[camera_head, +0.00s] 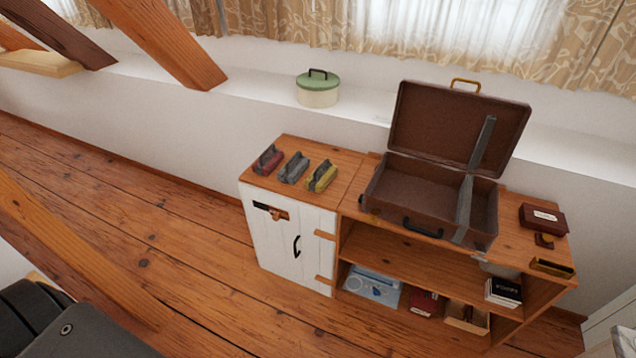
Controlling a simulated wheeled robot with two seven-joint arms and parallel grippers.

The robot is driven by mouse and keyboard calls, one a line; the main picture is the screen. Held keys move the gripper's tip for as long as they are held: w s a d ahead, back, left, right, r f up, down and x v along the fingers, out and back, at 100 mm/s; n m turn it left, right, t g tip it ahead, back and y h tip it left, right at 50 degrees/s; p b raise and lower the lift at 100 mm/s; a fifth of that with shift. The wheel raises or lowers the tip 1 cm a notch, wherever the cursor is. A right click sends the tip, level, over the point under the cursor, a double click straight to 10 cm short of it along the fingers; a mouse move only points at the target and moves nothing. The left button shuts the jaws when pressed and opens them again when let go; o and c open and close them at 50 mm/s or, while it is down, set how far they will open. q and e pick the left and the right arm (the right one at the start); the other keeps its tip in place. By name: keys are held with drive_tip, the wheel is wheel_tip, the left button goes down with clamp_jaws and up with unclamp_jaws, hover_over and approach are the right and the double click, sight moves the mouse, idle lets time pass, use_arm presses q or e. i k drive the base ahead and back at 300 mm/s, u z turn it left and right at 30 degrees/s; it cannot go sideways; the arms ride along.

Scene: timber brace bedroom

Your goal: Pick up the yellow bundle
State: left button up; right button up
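The yellow bundle (321,176) lies on the left part of the wooden cabinet top (346,163), with a dark strap or clip along its upper side. A grey bundle (293,167) lies just left of it, and a red bundle (267,160) lies further left. The three are side by side and apart, all tilted the same way. Neither of my grippers shows in the view. Nothing touches the yellow bundle.
An open brown suitcase (408,196) stands right of the bundles. A dark red box (543,218) lies at the cabinet's right end. A green-lidded tin (318,92) sits on the white ledge behind. Slanted timber beams (165,45) rise at left. The floor (150,225) left of the cabinet is clear.

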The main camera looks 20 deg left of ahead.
sight(323, 175)
drive_tip(key=u, duration=0.05)
drive_tip(key=k, duration=0.35)
drive_tip(key=z, duration=0.95)
drive_tip(key=i, duration=1.7)
drive_tip(key=u, duration=0.35)
